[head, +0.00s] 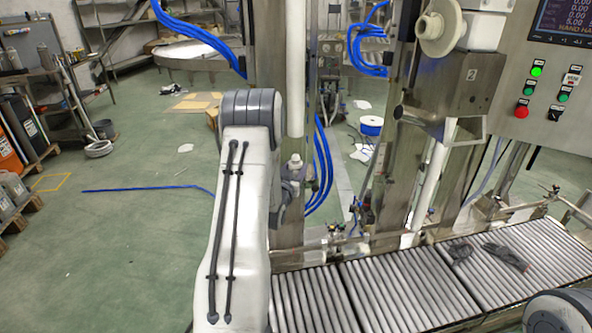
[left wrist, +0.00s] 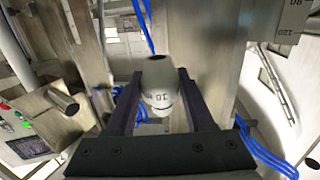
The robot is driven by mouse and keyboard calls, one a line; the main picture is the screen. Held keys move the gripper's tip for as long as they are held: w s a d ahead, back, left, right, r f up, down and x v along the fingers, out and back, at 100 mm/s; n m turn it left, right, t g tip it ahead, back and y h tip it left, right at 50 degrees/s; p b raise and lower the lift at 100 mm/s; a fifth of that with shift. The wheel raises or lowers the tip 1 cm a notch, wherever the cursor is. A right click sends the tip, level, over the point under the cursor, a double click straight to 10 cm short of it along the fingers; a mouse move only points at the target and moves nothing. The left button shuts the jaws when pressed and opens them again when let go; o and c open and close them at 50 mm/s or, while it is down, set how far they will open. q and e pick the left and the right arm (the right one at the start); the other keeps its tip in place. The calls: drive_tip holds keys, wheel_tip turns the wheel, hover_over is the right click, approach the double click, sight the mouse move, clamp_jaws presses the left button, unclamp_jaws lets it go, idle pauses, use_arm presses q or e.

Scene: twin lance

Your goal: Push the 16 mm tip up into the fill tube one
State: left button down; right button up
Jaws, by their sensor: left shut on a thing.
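My left gripper (head: 293,180) is partly hidden behind my own left arm in the head view. In the left wrist view its two dark fingers (left wrist: 158,118) are shut on a pale grey tip (left wrist: 158,82) with dark marking, partly readable and seemingly upside down. The tip (head: 295,161) also shows in the head view, roughly upright. The white fill tube one (head: 296,105) hangs above it, with a small gap seeming to show between them. I cannot tell how well they line up in depth. My right gripper is out of view.
A steel column (head: 268,62) stands close beside the tube. A second white tube (head: 430,185) hangs under the box marked 2 (head: 450,85). A roller conveyor (head: 390,292) runs below, with dark gloves (head: 507,257) on it. Blue hoses (head: 323,165) hang near the gripper.

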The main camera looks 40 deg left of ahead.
sight(295, 157)
use_arm(q)
drive_tip(key=shift+d, duration=0.1)
drive_tip(key=shift+s+f+b, duration=0.1)
drive_tip(key=shift+b, duration=0.25)
drive_tip(key=shift+r+p, duration=1.9)
drive_tip(key=shift+r, duration=1.1)
drive_tip(key=shift+b, duration=0.8)
drive_tip(key=shift+r+p, duration=1)
drive_tip(key=shift+r, duration=1)
drive_tip(key=shift+c, duration=1)
unclamp_jaws()
drive_tip(key=shift+f, duration=0.1)
